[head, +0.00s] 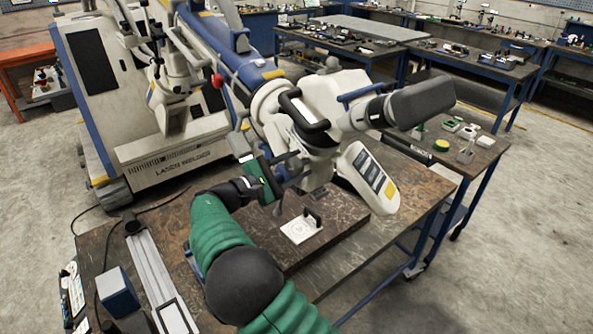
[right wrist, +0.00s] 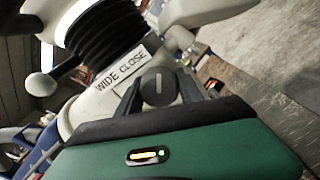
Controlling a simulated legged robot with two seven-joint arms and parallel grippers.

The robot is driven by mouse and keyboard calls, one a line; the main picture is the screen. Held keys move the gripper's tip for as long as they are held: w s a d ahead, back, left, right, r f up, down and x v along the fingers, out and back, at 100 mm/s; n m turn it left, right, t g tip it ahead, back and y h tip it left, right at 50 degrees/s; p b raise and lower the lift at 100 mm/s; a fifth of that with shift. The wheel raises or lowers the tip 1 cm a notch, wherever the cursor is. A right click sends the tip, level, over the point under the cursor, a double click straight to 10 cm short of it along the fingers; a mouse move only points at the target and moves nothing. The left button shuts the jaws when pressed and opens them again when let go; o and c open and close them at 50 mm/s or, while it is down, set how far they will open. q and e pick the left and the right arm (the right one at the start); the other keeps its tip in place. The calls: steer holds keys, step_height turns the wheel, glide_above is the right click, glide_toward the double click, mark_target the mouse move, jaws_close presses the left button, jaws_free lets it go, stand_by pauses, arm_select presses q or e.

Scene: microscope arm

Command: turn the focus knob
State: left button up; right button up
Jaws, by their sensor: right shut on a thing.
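The microscope head (head: 318,110) is white and hangs on a large arm over the table. In the right wrist view, the dark round focus knob (right wrist: 158,86) with a pale line on its face sits on the white microscope body, below a "WIDE CLOSE" label (right wrist: 123,68). My right gripper (head: 284,168) reaches up to the near left side of the microscope. In the right wrist view its dark fingers (right wrist: 159,95) stand on either side of the knob, shut on it. The head view hides the knob behind the gripper. My left gripper is not in view.
The brown worktable (head: 330,255) bears a dark slab with a white plate (head: 301,229) under the microscope. A grey control panel (head: 368,179) stands right of the gripper. A metal rail (head: 155,262) and a blue box (head: 118,290) lie at the left. A laser welder (head: 150,160) stands behind.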

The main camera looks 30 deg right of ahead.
steer(key=shift+a+f, duration=0.15)
steer(key=shift+f, duration=0.05)
stand_by(0.3)
steer(key=o, duration=1.1)
steer(key=shift+o, duration=1.4)
steer(key=shift+w, duration=0.1)
steer(key=shift+r, duration=0.1)
